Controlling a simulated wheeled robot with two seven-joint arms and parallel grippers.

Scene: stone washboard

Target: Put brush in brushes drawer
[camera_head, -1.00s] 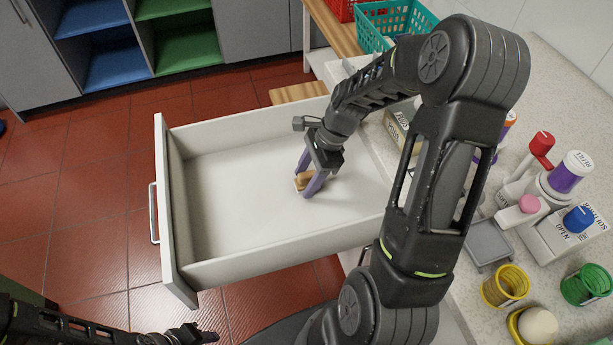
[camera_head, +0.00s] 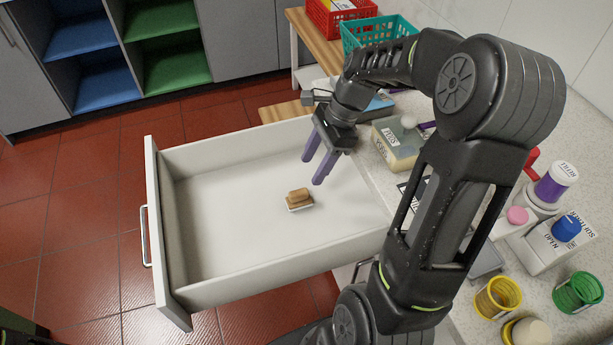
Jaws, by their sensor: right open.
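A small brush (camera_head: 299,199) with a brown wooden top and a pale underside lies on the floor of the open white drawer (camera_head: 230,215), right of its middle. My right gripper (camera_head: 313,172) has two purple fingers, spread apart and empty. It hangs above the drawer, up and to the right of the brush, apart from it. My left gripper is not seen.
The stone counter (camera_head: 400,105) on the right carries a labelled box (camera_head: 397,145), bottles with coloured caps, a yellow cup (camera_head: 497,298) and a green cup (camera_head: 578,292). A teal basket (camera_head: 375,35) and a red basket (camera_head: 338,18) stand at the back. Most of the drawer is bare.

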